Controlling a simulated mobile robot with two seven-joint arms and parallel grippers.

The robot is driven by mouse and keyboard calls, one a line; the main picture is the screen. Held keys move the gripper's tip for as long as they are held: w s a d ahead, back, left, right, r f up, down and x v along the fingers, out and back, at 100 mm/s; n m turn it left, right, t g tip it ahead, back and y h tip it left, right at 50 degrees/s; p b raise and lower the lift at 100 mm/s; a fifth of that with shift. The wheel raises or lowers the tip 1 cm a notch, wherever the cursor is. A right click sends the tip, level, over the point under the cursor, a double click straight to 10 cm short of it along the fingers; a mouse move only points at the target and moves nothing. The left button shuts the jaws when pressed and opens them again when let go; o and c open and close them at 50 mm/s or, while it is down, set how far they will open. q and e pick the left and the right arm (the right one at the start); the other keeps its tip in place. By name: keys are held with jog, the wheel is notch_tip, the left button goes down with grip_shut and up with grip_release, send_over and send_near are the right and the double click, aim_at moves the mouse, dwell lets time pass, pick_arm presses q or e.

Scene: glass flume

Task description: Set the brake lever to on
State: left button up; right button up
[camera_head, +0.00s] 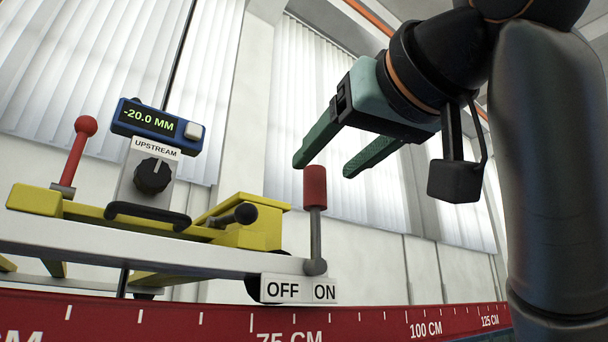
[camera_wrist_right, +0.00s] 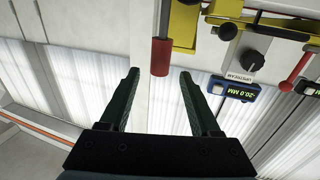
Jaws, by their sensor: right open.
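The brake lever (camera_head: 315,188) has a red cylindrical handle on a grey rod and stands nearly upright. Its pivot is just above the white label plate (camera_head: 297,290), close to the line between OFF and ON. My right gripper (camera_head: 325,168) is open, with its two green fingers pointing down toward the top of the red handle. In the right wrist view the red handle (camera_wrist_right: 160,57) lies in line with the gap between the fingertips (camera_wrist_right: 159,74), its end near their level. I cannot tell whether they touch. My left gripper is not in view.
A yellow carriage (camera_head: 250,228) carries a blue display (camera_head: 158,126) reading -20.0 MM, an UPSTREAM panel with a black knob (camera_head: 152,175), and another red-knobbed lever (camera_head: 75,155) at left. A red centimetre scale (camera_head: 200,322) runs along the front. Space right of the brake lever looks clear.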

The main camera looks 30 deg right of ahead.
aim_at(305, 185)
jog(key=w, duration=0.2)
jog(key=w+d+p, duration=0.1)
jog(key=w, duration=0.2)
jog(key=w+p, duration=0.1)
jog(key=w, duration=0.2)
jog(key=shift+d, duration=0.3)
jog(key=shift+c, duration=0.2)
grip_shut()
dwell(0.8)
